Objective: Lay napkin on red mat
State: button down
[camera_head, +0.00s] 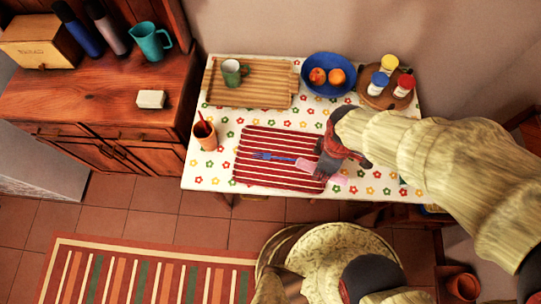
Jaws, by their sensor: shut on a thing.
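The red-and-white striped mat (262,140) lies flat on the flowered tablecloth, towards the table's front. My gripper (322,170) is over the mat's right end, pointing down. It is shut on a pink thing, apparently the napkin (338,180), which shows on both sides of the dark fingers. Its middle is hidden by the gripper. The napkin's left part is over the mat and its right end reaches past the mat's right edge. I cannot tell whether it touches the mat. A blue fork (270,156) lies on the mat, left of the gripper.
Behind the mat are a wooden tray (218,92) with a green mug (232,72), a blue bowl (318,88) of orange fruit, and a round board with jars (381,82). A terracotta cup (205,135) stands left of the mat.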

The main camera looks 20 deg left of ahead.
jog(key=shift+a+n, duration=0.25)
jog(key=shift+n, duration=1.65)
jog(key=shift+w+a+f, duration=0.1)
jog(key=shift+w+a, duration=0.05)
jog(key=shift+a, duration=0.05)
jog(key=w+a+f+b, duration=0.3)
jog(key=w+a+f, duration=0.1)
jog(key=w+a, duration=0.2)
jog(key=b, duration=0.2)
send_over(294, 152)
jog(key=f, duration=0.4)
jog(key=shift+s+d+f, duration=0.2)
jog(key=shift+s+f, duration=0.1)
jog(key=shift+f, duration=0.1)
jog(key=shift+w+a+f+b, duration=0.15)
jog(key=shift+f+b, duration=0.35)
jog(key=shift+f, duration=0.5)
jog(key=shift+w+a+f+b, duration=0.1)
jog(key=shift+f+b, duration=0.4)
jog(key=shift+f, duration=0.45)
jog(key=shift+f, duration=0.15)
jog(key=c, duration=1.6)
grip_release()
